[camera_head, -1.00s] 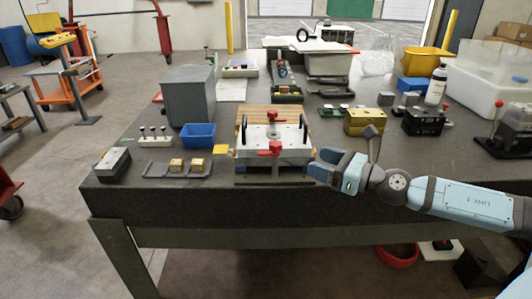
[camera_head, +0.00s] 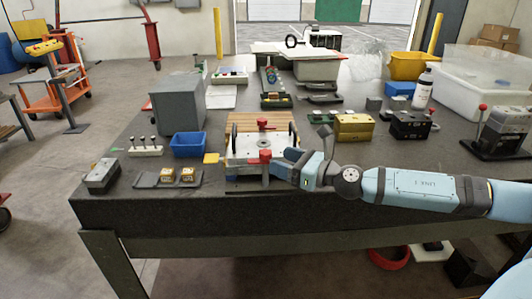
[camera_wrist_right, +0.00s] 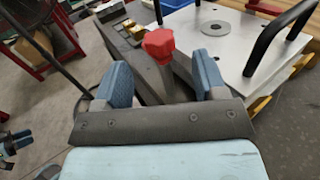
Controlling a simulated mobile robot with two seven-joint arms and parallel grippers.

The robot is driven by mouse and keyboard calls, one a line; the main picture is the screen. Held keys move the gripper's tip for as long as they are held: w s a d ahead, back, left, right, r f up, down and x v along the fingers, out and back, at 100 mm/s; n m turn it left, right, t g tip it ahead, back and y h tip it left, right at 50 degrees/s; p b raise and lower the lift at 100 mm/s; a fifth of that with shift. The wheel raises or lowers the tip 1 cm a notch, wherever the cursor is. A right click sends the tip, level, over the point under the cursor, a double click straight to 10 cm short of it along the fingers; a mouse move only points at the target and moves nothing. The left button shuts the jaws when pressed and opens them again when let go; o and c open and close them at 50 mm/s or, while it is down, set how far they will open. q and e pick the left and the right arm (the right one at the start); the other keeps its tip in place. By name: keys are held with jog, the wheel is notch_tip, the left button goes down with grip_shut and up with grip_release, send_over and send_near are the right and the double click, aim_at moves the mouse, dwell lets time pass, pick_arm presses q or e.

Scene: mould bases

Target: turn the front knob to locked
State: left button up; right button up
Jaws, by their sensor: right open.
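The mould base (camera_head: 250,146) is a silver plate with two black handles, on a wooden slatted board near the table's front edge. Its red front knob (camera_head: 265,156) is on the near side, and a second red knob (camera_head: 263,124) is at the back. My right gripper (camera_head: 280,164) comes in from the right, just beside the front knob. In the right wrist view, the front knob (camera_wrist_right: 158,44) shows between and beyond the two open blue fingers (camera_wrist_right: 160,82). I cannot tell whether the fingers touch it.
A gold block (camera_head: 354,127) and a black block (camera_head: 410,125) stand behind my right arm.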

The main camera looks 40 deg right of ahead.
aim_at(266, 155)
jog(key=shift+p+x, duration=1)
jog(key=shift+x, duration=1.8)
